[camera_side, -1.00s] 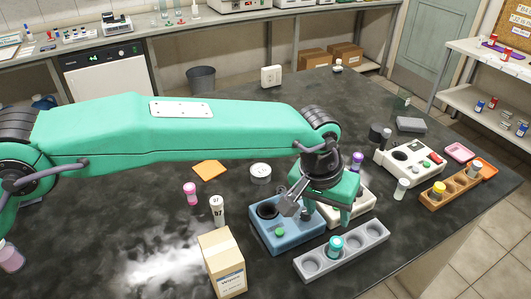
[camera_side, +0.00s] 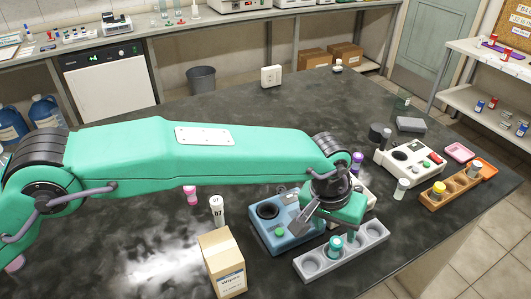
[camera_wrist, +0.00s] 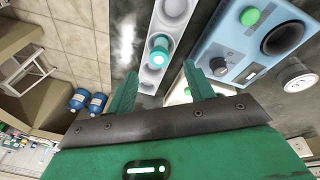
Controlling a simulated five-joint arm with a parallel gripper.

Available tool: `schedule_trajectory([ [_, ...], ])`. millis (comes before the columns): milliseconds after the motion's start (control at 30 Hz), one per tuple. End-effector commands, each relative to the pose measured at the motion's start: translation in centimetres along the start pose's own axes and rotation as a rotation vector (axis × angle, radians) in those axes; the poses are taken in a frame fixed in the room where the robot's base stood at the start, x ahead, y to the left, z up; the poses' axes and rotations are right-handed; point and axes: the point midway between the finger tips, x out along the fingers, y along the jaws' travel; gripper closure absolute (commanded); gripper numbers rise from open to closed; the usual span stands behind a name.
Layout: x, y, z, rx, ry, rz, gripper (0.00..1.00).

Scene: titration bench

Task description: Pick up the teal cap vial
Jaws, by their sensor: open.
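The teal cap vial (camera_side: 335,244) stands upright in the second well from the left end of a grey rack (camera_side: 299,263). In the wrist view, the vial (camera_wrist: 159,50) shows end-on, its cap towards the camera, with the grey rack (camera_wrist: 183,10) around it. My gripper (camera_side: 328,217) is open and empty, above and just behind the rack. In the wrist view, its two fingers (camera_wrist: 160,85) lie to either side of the vial's line, with the vial beyond their tips. The fingers appear apart from the vial.
A blue device (camera_side: 275,236) sits close behind the rack, left of my gripper. A cardboard box (camera_side: 222,265) and a white-capped tube (camera_side: 217,211) stand further left. A wooden rack (camera_side: 440,196) with a yellow-capped vial stands right. The bench's front edge runs near the grey rack.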

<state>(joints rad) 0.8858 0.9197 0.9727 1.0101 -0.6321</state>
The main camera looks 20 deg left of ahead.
Motion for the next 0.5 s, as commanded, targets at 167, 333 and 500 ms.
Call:
schedule_trajectory([
  [167,1.7,0.0,0.1,0.0,-0.003,-0.001,0.47],
  [333,3.6,0.1,0.1,0.0,-0.001,0.0,0.47],
  [500,4.8,0.1,0.1,0.0,-0.001,0.0,0.47],
])
